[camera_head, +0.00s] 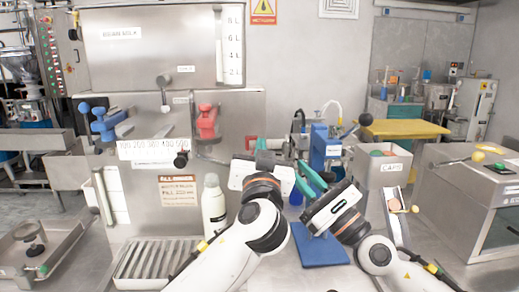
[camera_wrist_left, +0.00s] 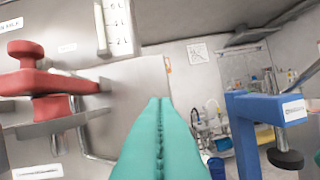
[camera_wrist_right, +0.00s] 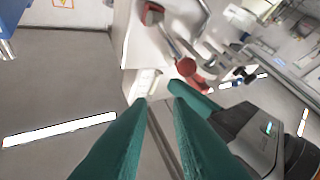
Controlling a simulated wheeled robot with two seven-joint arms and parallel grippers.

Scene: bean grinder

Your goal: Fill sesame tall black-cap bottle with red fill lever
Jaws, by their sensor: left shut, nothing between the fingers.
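The red fill lever (camera_head: 207,122) is on the front of the steel dispenser, right of a blue lever. It shows large at the left of the left wrist view (camera_wrist_left: 50,85). A tall white bottle (camera_head: 214,205) stands upright below it, beside the drain grate; no black cap is visible on it. My left gripper (camera_head: 262,146) is shut and empty, right of the red lever and apart from it. Its teal fingers meet in the left wrist view (camera_wrist_left: 160,105). My right gripper (camera_head: 308,178) is near the blue press; its fingertips are apart and empty in the right wrist view (camera_wrist_right: 158,105).
The blue lever (camera_head: 108,122) and the drain grate (camera_head: 150,262) belong to the dispenser side. A blue press (camera_head: 325,150) stands behind my right gripper, with a blue plate (camera_head: 320,248) in front. A caps box (camera_head: 382,168) and a steel machine (camera_head: 470,195) are at the right. My two grippers are close together.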

